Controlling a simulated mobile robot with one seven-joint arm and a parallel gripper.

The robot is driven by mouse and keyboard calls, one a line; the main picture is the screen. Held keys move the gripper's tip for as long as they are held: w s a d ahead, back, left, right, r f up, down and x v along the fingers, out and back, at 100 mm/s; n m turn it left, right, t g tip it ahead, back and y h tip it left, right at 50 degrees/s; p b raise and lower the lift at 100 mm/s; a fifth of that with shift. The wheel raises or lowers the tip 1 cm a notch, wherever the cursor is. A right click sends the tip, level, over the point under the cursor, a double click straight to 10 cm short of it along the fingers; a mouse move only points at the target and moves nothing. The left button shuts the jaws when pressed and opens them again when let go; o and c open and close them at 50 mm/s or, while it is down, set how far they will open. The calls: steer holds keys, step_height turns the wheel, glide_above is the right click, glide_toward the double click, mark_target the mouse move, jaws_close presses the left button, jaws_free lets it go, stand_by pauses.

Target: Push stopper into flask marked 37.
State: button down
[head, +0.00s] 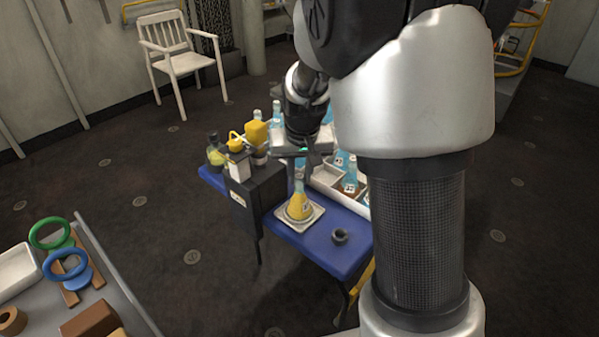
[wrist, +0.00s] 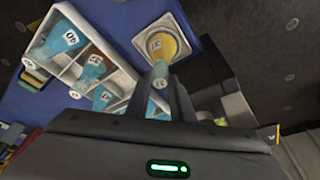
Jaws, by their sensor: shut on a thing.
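The yellow flask (head: 299,206) stands upright on a square white dish (head: 318,213) on the blue table. It shows below the fingertips in the wrist view (wrist: 161,44), with a label whose number I cannot read surely. My gripper (head: 301,172) is right over the flask's neck, pointing down. In the wrist view its fingers (wrist: 161,86) are closed around a small pale stopper (wrist: 160,82), in line with the flask's mouth. The stopper is mostly hidden by the fingers. I cannot tell whether it touches the flask's mouth or how deep it sits.
A white divided tray (wrist: 103,53) holds several blue flasks with number labels, one marked 40 (wrist: 60,42). A dark box (head: 262,193) stands left of the flask, with yellow containers (head: 256,134) behind. A small dark ring (head: 340,236) lies near the front edge of the blue table (head: 330,252).

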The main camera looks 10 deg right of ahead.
steer(key=c, duration=1)
jaws_free()
steer(key=shift+r, duration=0.15)
step_height(320, 180, up, 5)
steer(key=p, duration=0.4)
steer(key=shift+r, duration=0.2)
steer(key=shift+c, duration=0.4)
